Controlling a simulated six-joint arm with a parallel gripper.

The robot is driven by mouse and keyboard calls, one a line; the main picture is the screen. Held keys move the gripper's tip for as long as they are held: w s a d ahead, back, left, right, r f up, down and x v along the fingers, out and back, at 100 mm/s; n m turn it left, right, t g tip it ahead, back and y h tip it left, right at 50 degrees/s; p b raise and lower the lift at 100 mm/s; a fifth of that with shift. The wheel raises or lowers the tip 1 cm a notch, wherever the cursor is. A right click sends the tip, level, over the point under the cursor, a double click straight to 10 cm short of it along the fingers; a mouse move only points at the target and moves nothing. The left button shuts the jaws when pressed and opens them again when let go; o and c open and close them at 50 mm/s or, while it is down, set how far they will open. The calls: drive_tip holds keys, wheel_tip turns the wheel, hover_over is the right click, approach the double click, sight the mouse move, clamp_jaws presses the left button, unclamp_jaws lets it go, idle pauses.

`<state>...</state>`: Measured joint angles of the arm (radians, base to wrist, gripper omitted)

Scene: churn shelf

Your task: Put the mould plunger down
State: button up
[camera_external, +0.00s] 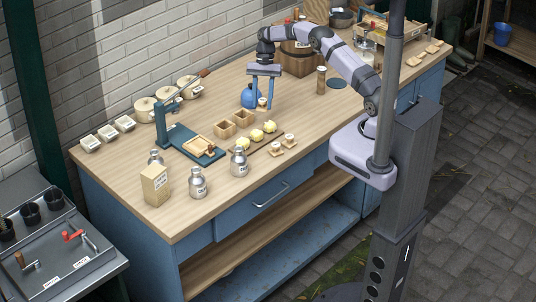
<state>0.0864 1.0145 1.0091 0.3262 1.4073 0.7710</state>
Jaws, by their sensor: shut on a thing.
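My gripper (262,104) points down over the middle of the worktop. Its blue fingers are shut on a small pale wooden piece, which looks like the mould plunger (262,102). The piece is low, near the worktop, but I cannot tell whether it touches it. Two small open wooden boxes, likely moulds (225,129), stand just in front and to the left of my gripper. A blue rounded vessel (247,97) stands close to the left finger and is partly hidden by it.
A board with yellow butter lumps (257,135) lies in front, beside small wooden pieces (289,139). A blue lever press (196,143) and metal cans (198,184) stand to the left. A wooden tub (298,62) stands behind. The worktop (310,115) right of my gripper has free room.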

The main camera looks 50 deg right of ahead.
drive_tip(key=w+a+r+m+t+b, duration=0.1)
drive_tip(key=w+a+m+t, duration=0.1)
drive_tip(key=w+m, duration=0.5)
drive_tip(key=w+a+m+t+b, duration=0.2)
drive_tip(key=w+m+t, duration=0.1)
drive_tip(key=w+m, duration=0.4)
drive_tip(key=shift+w+r+m+t, duration=0.3)
drive_tip(key=shift+w+r+t, duration=0.05)
drive_tip(key=shift+w+t, duration=0.1)
drive_tip(key=shift+f+p, duration=1.7)
drive_tip(key=shift+f, duration=3.3)
drive_tip(key=shift+f, duration=0.15)
drive_tip(key=o, duration=0.8)
drive_tip(key=shift+o, duration=0.2)
